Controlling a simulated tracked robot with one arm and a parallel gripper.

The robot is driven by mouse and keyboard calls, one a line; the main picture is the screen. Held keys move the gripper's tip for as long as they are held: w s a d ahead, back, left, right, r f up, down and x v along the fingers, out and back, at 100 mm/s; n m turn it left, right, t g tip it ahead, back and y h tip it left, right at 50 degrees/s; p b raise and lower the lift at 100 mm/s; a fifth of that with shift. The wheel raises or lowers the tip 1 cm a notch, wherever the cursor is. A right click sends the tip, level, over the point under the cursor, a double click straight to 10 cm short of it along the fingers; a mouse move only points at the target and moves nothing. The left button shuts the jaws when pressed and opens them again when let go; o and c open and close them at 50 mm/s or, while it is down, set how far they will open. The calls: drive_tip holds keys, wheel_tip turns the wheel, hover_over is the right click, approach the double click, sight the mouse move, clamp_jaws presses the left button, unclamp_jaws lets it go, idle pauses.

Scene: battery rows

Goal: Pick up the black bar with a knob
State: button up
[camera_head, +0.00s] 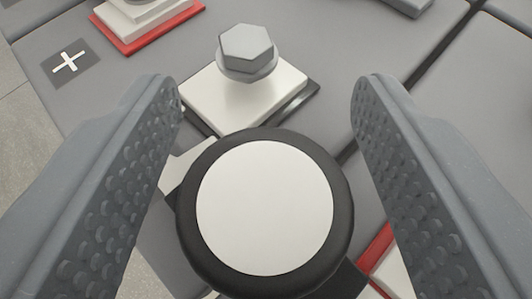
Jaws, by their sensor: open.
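A round knob with a black rim and a white top (265,208) is at the lower middle of the view. A short piece of black bar (349,283) shows at its lower right; most of the bar is hidden under the knob or out of frame. My gripper (268,90) is open, with one grey studded finger on each side of the knob. I see a gap between the knob and each finger, and nothing is held.
A hex bolt (246,50) stands on a pale terminal block (215,98) with a black base, just beyond the knob. Red-based terminals are at the upper left (150,38) and lower right (378,252). A plus-sign label (68,63) marks the grey battery top.

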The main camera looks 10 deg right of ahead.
drive_tip(key=c, duration=1.1)
drive_tip(key=shift+r, duration=0.15)
